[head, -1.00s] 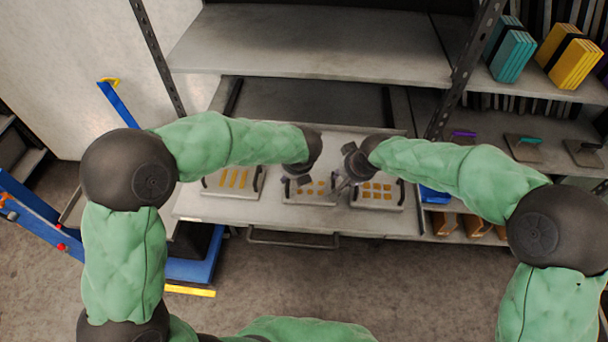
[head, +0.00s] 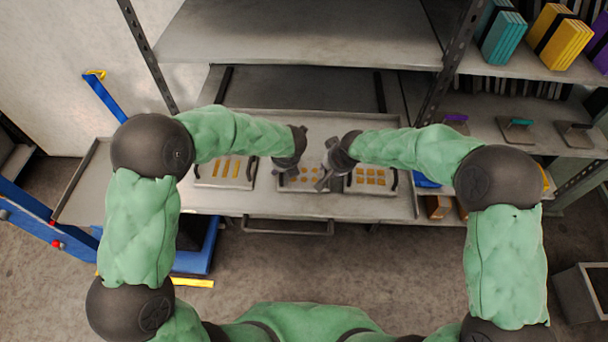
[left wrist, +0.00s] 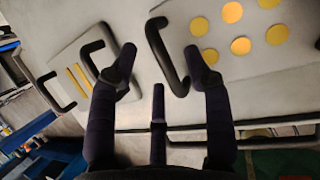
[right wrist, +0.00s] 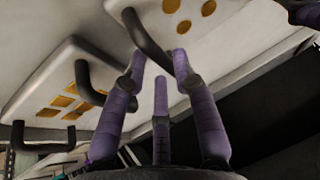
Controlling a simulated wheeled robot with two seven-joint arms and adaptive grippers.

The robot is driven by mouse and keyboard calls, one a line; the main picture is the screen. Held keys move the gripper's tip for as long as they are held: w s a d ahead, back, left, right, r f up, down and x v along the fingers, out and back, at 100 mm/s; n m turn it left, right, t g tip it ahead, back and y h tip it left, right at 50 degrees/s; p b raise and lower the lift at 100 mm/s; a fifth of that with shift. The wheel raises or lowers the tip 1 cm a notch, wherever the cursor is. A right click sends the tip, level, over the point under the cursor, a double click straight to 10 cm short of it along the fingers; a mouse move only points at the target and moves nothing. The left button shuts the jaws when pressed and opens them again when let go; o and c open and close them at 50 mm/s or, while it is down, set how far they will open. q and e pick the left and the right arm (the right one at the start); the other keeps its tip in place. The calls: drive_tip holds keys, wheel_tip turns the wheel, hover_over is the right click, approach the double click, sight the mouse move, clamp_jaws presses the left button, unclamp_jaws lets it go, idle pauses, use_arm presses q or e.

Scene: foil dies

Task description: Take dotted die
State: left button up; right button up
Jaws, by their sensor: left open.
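The dotted die (head: 304,184) is a pale plate with gold round spots and a dark handle at each side. It lies in the middle of a row of three on the grey shelf. My left gripper (head: 289,168) is at its left side; in the left wrist view the open fingers (left wrist: 161,58) are either side of the dark handle (left wrist: 165,50). My right gripper (head: 328,174) is at its right side and partly hides it. In the right wrist view its fingers (right wrist: 160,60) stand apart, with a handle (right wrist: 146,38) between them. I cannot tell whether they touch it.
A die with gold bars (head: 225,172) lies to the left, and one with gold squares (head: 370,179) lies close to the right. The pulled-out shelf (head: 200,201) has a front bar (head: 288,232). A dark upright post (head: 452,70) stands at the right.

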sight(310, 172)
use_arm(q)
drive_tip(key=shift+x, duration=1.5)
use_arm(e)
drive_tip(key=shift+x, duration=1.5)
use_arm(q)
drive_tip(key=c, duration=0.6)
use_arm(e)
clamp_jaws()
use_arm(q)
clamp_jaws()
drive_tip(key=shift+r, duration=0.1)
use_arm(e)
drive_tip(key=shift+r, duration=0.1)
